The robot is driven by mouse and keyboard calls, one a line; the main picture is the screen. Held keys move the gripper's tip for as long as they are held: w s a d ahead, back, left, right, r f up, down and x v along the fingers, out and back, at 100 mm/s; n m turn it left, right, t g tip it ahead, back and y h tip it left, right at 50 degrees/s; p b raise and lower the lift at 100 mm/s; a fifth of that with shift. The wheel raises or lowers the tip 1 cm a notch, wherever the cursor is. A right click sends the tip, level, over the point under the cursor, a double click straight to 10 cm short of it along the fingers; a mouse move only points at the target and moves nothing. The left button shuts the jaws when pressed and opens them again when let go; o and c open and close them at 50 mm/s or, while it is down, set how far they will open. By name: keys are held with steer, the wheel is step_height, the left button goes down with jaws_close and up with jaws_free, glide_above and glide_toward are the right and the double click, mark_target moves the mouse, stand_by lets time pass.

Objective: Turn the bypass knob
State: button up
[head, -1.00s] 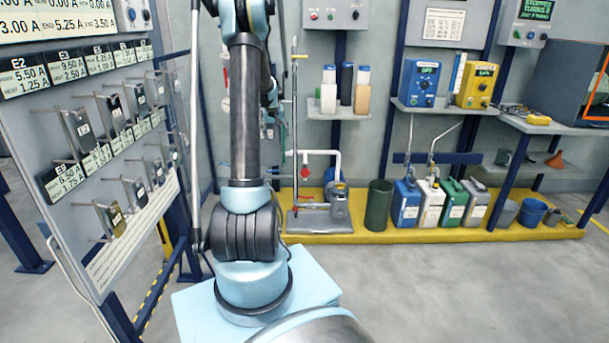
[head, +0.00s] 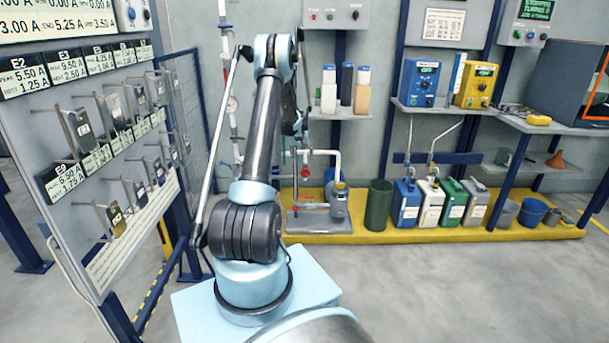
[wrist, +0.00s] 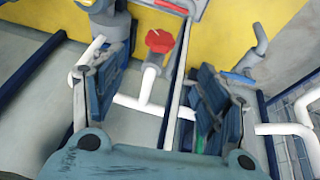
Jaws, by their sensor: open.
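A red knob (wrist: 160,41) sits on a white pipe fitting in the wrist view; I see no label naming it the bypass knob. It shows small in the head view (head: 305,172), on the white pipework above the yellow platform. My gripper (wrist: 163,62) is open and empty in the wrist view. Its two dark fingers stand wide apart, with the knob beyond them and between their tips, closer to the left finger. No contact shows. In the head view my gripper is small and mostly hidden by my arm.
White pipes (wrist: 140,105) run across between and beyond the fingers. A yellow platform (head: 360,238) carries the pipework, a dark green bin (head: 379,207) and several canisters. A wire mesh panel (head: 185,110) and the meter rack (head: 95,170) stand left of my arm.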

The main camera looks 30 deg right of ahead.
mark_target(305, 171)
steer(key=x, duration=1.4)
steer(key=shift+w+d+f, duration=0.2)
steer(key=shift+f, duration=0.15)
steer(key=c, duration=1)
